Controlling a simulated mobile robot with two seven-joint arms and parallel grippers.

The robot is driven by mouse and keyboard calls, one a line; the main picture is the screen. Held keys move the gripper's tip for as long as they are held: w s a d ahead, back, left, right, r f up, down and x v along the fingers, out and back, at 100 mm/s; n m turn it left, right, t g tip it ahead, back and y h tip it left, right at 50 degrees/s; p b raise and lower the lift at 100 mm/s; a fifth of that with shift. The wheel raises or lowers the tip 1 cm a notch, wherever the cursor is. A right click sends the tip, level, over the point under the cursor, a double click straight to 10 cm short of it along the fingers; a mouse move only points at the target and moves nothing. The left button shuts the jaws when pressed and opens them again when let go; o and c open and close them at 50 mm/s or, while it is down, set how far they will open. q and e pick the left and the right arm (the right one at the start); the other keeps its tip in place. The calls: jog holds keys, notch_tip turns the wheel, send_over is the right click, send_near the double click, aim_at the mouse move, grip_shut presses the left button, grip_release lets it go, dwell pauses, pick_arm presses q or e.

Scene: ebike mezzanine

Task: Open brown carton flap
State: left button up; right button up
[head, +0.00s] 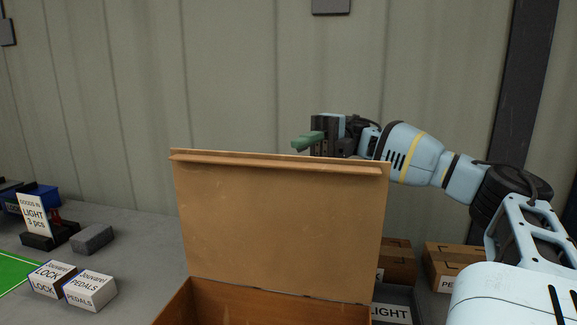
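The brown carton (197,305) is at the bottom centre, cut off by the lower edge of the view. Its flap (280,225) stands raised and nearly upright at the back of the opening, with a narrow folded lip along its top edge. Part of the inside shows below the flap. My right gripper (306,143), with green fingertips, is just above the flap's top edge and seems to be behind it. The flap hides its lower part, and whether the fingers are open or shut is unclear. My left gripper is out of view.
Brown boxes (398,262) (450,265) stand behind the carton at right. A corrugated wall (230,80) closes the back.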

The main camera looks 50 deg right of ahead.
jog(key=shift+d, duration=0.95)
jog(key=shift+r, duration=0.1)
